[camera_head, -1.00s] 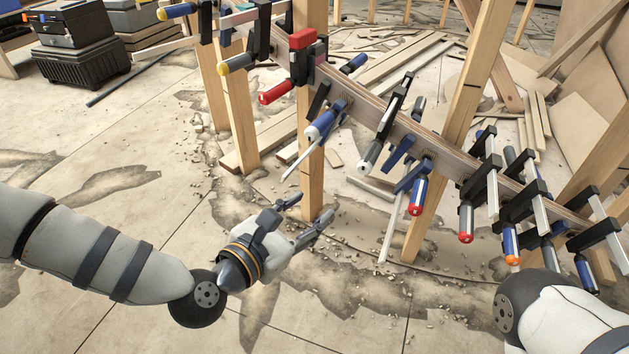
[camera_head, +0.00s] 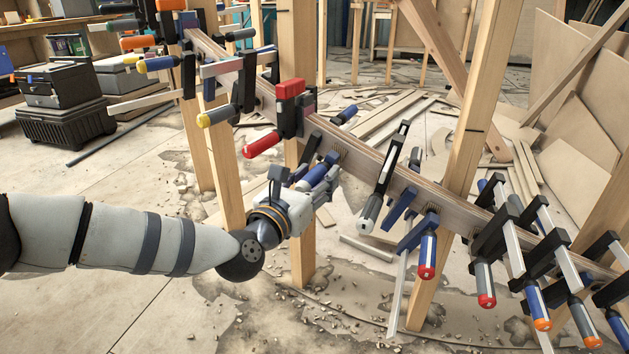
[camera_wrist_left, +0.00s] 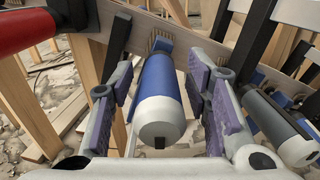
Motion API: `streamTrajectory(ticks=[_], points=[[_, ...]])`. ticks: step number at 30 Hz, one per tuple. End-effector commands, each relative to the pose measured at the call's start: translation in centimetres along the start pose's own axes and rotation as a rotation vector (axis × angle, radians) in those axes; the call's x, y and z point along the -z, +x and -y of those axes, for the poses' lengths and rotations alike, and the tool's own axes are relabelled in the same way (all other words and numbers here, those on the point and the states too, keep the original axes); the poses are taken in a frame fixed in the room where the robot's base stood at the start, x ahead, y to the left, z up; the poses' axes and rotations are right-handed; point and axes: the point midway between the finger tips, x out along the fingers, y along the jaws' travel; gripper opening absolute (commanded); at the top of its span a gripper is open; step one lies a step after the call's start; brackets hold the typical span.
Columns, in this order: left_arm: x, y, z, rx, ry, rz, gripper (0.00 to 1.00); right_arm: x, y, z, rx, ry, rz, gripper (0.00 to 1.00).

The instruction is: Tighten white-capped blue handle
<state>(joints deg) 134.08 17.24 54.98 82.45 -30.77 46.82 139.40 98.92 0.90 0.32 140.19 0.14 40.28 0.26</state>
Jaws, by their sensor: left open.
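The white-capped blue handle (camera_wrist_left: 159,100) belongs to a clamp on the curved stringer. In the left wrist view it is in the middle, its white cap towards me, between the two fingers of my left gripper (camera_wrist_left: 162,92). A gap shows on both sides of the handle, so the fingers are around it but apart from it. In the head view the blue handle (camera_head: 319,171) is partly hidden by my left gripper (camera_head: 305,186), which reaches it from the lower left. My right gripper is out of view.
The stringer (camera_head: 350,152) runs diagonally, on wooden posts (camera_head: 466,125). A red-handled clamp (camera_head: 262,145) is just up-left of my gripper. A grey-handled clamp (camera_head: 371,207) and several others hang to the right.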

Motion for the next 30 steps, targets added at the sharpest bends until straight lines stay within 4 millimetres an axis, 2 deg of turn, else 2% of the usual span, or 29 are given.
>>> streamTrajectory(ticks=[4,9,10,20,30], points=[[-0.07,-0.03,-0.02,0.0,0.0,0.0,0.44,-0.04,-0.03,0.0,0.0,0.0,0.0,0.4],[-0.05,-0.05,-0.03,-0.001,0.001,0.0,0.05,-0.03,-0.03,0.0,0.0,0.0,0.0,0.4],[-0.04,-0.05,-0.04,-0.001,0.001,0.0,0.0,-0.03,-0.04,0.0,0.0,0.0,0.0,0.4],[0.0,-0.06,-0.06,-0.001,0.029,0.0,0.0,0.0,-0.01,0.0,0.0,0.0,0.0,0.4],[0.05,-0.07,-0.07,-0.001,0.249,-0.001,0.0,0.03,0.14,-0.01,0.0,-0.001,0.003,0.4]])
